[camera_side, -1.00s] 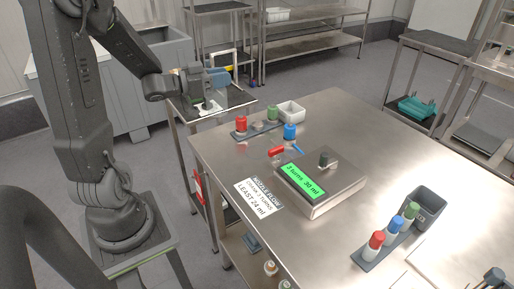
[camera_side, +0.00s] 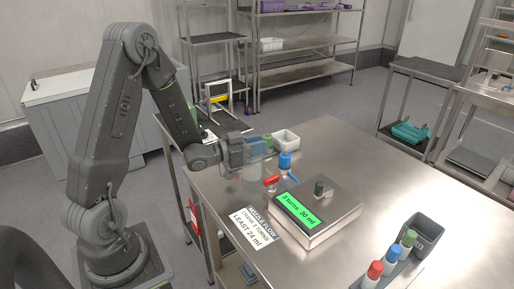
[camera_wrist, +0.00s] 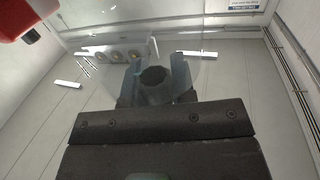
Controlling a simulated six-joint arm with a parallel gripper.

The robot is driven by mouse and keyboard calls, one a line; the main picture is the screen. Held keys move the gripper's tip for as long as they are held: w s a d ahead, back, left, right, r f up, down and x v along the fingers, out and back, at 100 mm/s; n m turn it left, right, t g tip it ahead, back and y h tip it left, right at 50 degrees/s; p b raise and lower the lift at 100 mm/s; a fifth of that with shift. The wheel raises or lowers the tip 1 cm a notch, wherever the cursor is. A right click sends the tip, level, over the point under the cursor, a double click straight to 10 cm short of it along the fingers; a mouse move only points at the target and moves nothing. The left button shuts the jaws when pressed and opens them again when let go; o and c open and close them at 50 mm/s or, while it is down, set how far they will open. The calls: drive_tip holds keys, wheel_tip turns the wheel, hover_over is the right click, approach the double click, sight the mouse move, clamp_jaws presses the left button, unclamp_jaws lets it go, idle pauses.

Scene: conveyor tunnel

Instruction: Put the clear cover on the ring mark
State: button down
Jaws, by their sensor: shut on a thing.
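My gripper (camera_side: 255,147) is shut on the clear cover (camera_side: 254,173), a see-through cylinder, and holds it by its top over the left corner of the steel table. In the wrist view the gripper's blue fingers (camera_wrist: 153,80) close around the cover's dark round knob (camera_wrist: 154,84), and the clear wall (camera_wrist: 170,50) spreads beyond them. I cannot make out the ring mark in either view.
A scale (camera_side: 318,213) reading "3 turns 30 ml" has a small dark-topped piece on it. A red-handled valve (camera_side: 271,182), blue-capped bottle (camera_side: 285,161) and white bin (camera_side: 286,139) are close to the cover. Several capped bottles stand front right (camera_side: 391,258).

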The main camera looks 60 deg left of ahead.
drive_tip(key=shift+f, duration=0.5)
